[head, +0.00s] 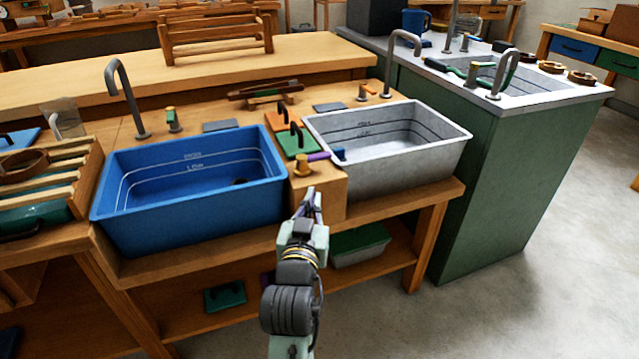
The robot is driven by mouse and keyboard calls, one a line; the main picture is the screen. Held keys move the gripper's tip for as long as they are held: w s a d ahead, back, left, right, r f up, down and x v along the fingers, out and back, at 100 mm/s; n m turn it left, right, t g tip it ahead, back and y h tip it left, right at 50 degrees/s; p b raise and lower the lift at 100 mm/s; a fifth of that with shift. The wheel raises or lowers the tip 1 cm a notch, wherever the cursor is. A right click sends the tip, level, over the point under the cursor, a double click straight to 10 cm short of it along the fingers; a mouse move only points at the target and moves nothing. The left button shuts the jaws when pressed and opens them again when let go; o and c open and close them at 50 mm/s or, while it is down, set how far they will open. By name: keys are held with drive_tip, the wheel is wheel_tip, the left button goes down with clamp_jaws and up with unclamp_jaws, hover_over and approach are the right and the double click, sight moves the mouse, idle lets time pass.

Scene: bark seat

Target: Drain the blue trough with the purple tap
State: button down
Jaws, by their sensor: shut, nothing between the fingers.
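The blue trough (195,217) sits on the wooden bench at left centre, with a dark round drain spot on its floor near the right end. Fill lines mark its inside back wall; I cannot tell whether it holds water. The purple tap handle (319,156) lies about level on top of a wooden block between the blue trough and the grey trough (410,165). A brass-coloured post stands just left of it. My gripper (311,193) is shut and empty, in front of the block and below the purple handle in the picture. I cannot tell whether it touches the block.
A blue knob (339,154) is right beside the purple handle. Green (296,141) and orange (278,121) pieces with dark handles lie behind the block. A tall grey spout (122,95) rises behind the blue trough. A slatted wooden rack (60,170) stands left.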

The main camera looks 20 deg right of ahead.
drive_tip(key=p, duration=0.2)
approach(330, 157)
drive_tip(key=w, duration=0.4)
drive_tip(key=shift+w+d, duration=0.15)
drive_tip(key=shift+d, duration=0.05)
drive_tip(key=shift+w+d+p, duration=0.35)
drive_tip(key=shift+d+p, duration=0.05)
drive_tip(key=shift+d, duration=0.2)
drive_tip(key=shift+w+d, duration=0.45)
drive_tip(key=shift+w, duration=0.05)
drive_tip(key=shift+d, duration=0.1)
idle(0.8)
